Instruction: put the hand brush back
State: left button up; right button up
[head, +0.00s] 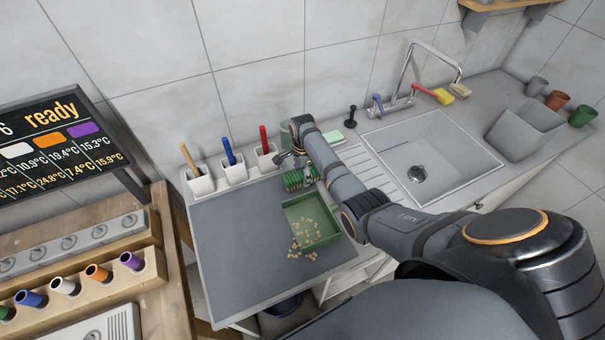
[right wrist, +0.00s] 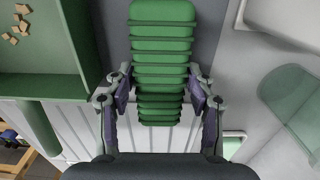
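In the right wrist view the ribbed brush (right wrist: 162,45) runs down between the fingers of my right gripper (right wrist: 161,88). One finger is on each side of it, close to its edges; whether they press on it is unclear. In the head view my right gripper (head: 297,165) is at the brush, and my arm hides part of the area. My left gripper is not in view.
Crumbs (head: 303,232) lie in the dustpan and spill onto the grey mat (head: 235,250). Three white cups (head: 235,173) with tools stand along the wall. The sink (head: 430,160) and ribbed drainer are at right. The mat's left part is clear.

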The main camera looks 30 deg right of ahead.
jog(key=shift+o, duration=0.7)
jog(key=shift+r, duration=0.2)
notch_tip(320, 180, up, 12)
jog(key=b, duration=0.1)
jog(key=shift+b, duration=0.3)
jog(key=shift+f, duration=0.2)
